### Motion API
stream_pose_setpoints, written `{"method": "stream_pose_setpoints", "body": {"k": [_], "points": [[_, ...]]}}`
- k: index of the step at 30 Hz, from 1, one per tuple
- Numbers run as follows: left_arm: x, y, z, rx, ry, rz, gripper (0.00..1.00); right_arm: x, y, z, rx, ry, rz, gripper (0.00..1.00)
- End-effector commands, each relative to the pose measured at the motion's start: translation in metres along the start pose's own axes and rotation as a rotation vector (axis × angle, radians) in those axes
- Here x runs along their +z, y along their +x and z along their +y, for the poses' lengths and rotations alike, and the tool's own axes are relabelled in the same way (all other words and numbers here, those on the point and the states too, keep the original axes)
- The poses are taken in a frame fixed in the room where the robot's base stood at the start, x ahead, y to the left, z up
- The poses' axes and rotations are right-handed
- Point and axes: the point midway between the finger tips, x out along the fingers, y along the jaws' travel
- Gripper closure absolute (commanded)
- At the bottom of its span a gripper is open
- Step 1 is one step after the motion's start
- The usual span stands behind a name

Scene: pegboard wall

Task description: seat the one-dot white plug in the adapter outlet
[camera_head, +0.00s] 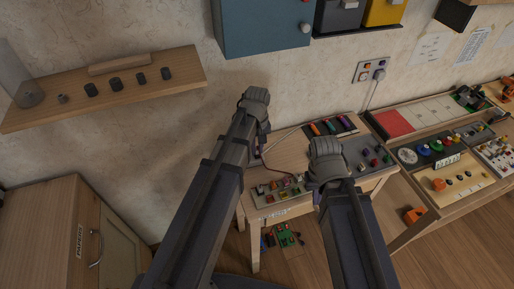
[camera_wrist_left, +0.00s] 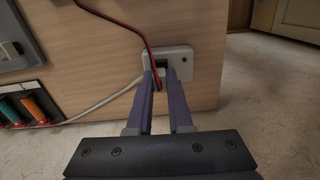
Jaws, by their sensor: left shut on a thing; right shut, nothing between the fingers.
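A white cable (camera_wrist_left: 103,101) runs to the fingers from the left. In the head view my left gripper's fingertips are hidden beyond the wrist at the table's left side. My right gripper (camera_head: 326,160) is shut and empty above the table.
A red-and-black cable (camera_wrist_left: 148,38) hangs in front of the adapter and passes the fingers. The small table (camera_head: 285,155) carries trays of coloured parts. A wall outlet (camera_head: 371,70) is beyond it. A shelf (camera_head: 140,92) is on the left wall, and a long bench is at right.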

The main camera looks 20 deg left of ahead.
Motion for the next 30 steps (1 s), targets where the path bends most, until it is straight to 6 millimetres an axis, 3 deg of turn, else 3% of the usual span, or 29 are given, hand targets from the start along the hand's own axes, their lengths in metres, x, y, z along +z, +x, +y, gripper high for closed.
{"method": "stream_pose_setpoints", "body": {"k": [2, 3, 12, 22, 30], "points": [[0.000, 0.003, 0.000, 0.000, 0.000, 0.000, 1.00, 0.000, 0.003, 0.000, 0.000, 0.000, 0.000, 1.00], [0.000, 0.002, 0.000, 0.000, 0.000, 0.000, 0.78, 0.000, 0.002, 0.000, 0.000, 0.000, 0.000, 1.00], [0.000, 0.002, 0.000, 0.000, 0.000, 0.000, 0.47, 0.000, 0.002, 0.000, 0.000, 0.000, 0.000, 1.00], [0.000, -0.001, 0.000, 0.000, 0.000, 0.000, 0.47, 0.000, -0.001, 0.000, 0.000, 0.000, 0.000, 1.00], [0.000, -0.016, 0.000, 0.000, 0.000, 0.000, 0.47, 0.001, -0.016, 0.002, 0.000, 0.000, 0.000, 1.00]]}}
